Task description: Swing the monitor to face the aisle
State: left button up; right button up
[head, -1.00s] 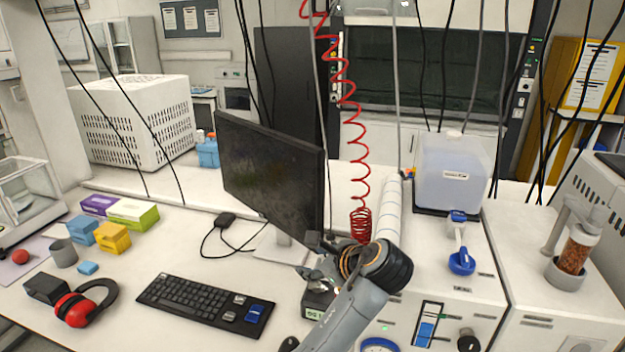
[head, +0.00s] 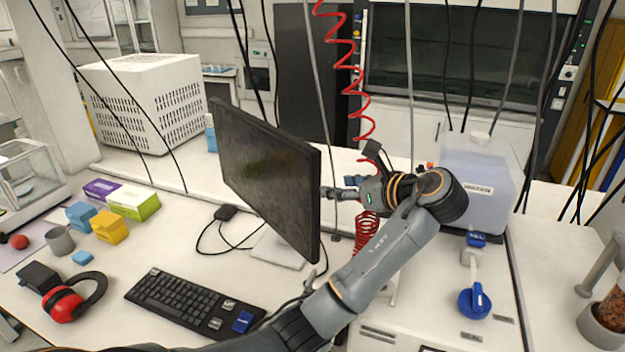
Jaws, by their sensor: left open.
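The black monitor (head: 262,172) stands on a white base (head: 277,249) on the bench, its dark screen angled toward the front left. My left gripper (head: 328,193) is at the monitor's right edge, about mid-height, with its fingers pointing left at that edge. It is open and holds nothing. The far finger is partly hidden, and I cannot tell whether the fingers touch the monitor. My left arm reaches up from the bottom of the view. My right gripper is not in view.
A black keyboard (head: 187,302) lies in front of the monitor, with red ear muffs (head: 66,303) to its left. A red coiled hose (head: 367,236) hangs behind my gripper. A translucent tank (head: 478,178) stands to the right. Black cables hang overhead.

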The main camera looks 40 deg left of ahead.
aim_at(318, 184)
pick_arm(q)
jog(key=x, duration=0.3)
jog(key=s+p+x, duration=0.1)
jog(key=x, duration=0.1)
jog(key=shift+a+r, duration=0.2)
jog(key=shift+r, duration=0.05)
jog(key=x, duration=0.1)
jog(key=p+x, duration=0.1)
jog(key=x, duration=0.1)
jog(key=shift+w+a+f, duration=0.2)
jog(key=shift+w+f, duration=0.05)
jog(key=shift+w, duration=0.05)
jog(key=p+x, duration=0.1)
jog(key=x, duration=0.2)
jog(key=shift+a+f, duration=0.15)
jog(key=shift+w+a+f, duration=0.1)
jog(key=shift+c, duration=0.6)
grip_shut()
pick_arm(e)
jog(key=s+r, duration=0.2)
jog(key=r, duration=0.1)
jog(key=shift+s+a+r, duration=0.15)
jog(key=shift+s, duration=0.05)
